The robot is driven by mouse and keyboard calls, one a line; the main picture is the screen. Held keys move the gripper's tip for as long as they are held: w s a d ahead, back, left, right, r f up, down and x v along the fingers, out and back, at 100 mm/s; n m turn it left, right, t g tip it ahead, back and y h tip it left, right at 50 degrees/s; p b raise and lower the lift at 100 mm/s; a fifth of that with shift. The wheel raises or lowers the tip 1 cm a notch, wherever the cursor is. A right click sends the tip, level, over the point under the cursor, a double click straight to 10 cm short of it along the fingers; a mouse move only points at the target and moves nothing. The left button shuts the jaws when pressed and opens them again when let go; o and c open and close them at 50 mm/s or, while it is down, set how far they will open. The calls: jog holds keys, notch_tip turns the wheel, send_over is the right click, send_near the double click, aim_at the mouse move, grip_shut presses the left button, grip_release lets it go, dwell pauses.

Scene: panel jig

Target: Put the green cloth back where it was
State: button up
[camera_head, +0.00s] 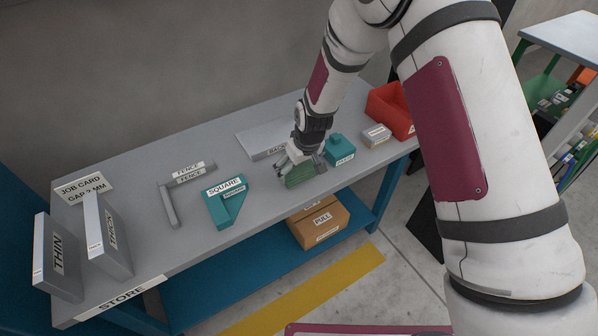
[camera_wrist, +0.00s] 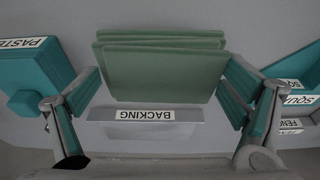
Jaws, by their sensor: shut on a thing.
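The green cloth (camera_head: 300,175) is a folded stack at the front edge of the bench, right of the teal SQUARE block. In the wrist view the folded cloth (camera_wrist: 160,70) lies between my two fingers. My gripper (camera_head: 300,163) is over the bench and shut on the cloth; it also shows in the wrist view (camera_wrist: 162,92). Whether the cloth touches the bench top is hard to tell. The grey BACKING block (camera_head: 262,136) is behind the gripper, partly hidden by it; its label also shows in the wrist view (camera_wrist: 145,115).
A teal PASTE block (camera_head: 339,148) stands close right of the gripper, with a small labelled box (camera_head: 376,134) and a red bin (camera_head: 392,108) beyond. The SQUARE (camera_head: 228,202) and FENCE (camera_head: 186,182) pieces lie left. THIN (camera_head: 57,258) and THICK (camera_head: 106,235) panels stand at the far left.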

aim_at(300, 167)
jog(key=shift+w, duration=0.3)
jog(key=shift+d+p+x, duration=0.15)
jog(key=shift+p+x, duration=0.05)
jog(key=shift+x, duration=0.7)
jog(key=shift+d+p+x, duration=0.15)
jog(key=shift+x, duration=0.75)
jog(key=shift+f, duration=0.2)
jog(key=o, duration=0.8)
jog(key=shift+o, duration=0.2)
